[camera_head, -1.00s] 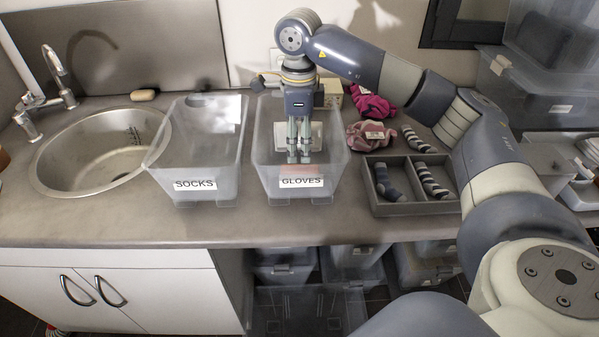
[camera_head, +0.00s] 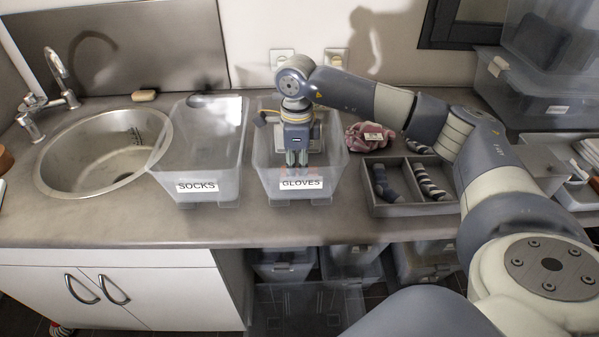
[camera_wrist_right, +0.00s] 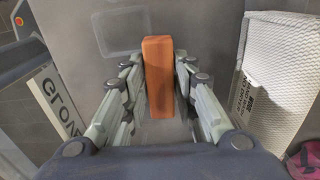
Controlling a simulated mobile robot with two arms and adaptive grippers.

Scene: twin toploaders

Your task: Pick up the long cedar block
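The cedar block is the long orange-brown block (camera_wrist_right: 158,78) in the right wrist view. It is inside the clear bin labelled GLOVES (camera_head: 335,165). My right gripper (camera_head: 297,163) points down into this bin. In the right wrist view its fingers (camera_wrist_right: 160,75) stand on either side of the block, very close to its long sides. They look open, with no clear grip on the block. In the head view the block is hidden behind the gripper and the bin's front wall. My left gripper is not in view.
A clear bin labelled SOCKS (camera_head: 185,140) stands to the left, beside the sink (camera_head: 95,155). A grey divided tray (camera_head: 405,208) with striped socks and a pink scrunchie (camera_head: 368,138) are on the right. A white textured object (camera_wrist_right: 285,75) is beside the gripper in the wrist view.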

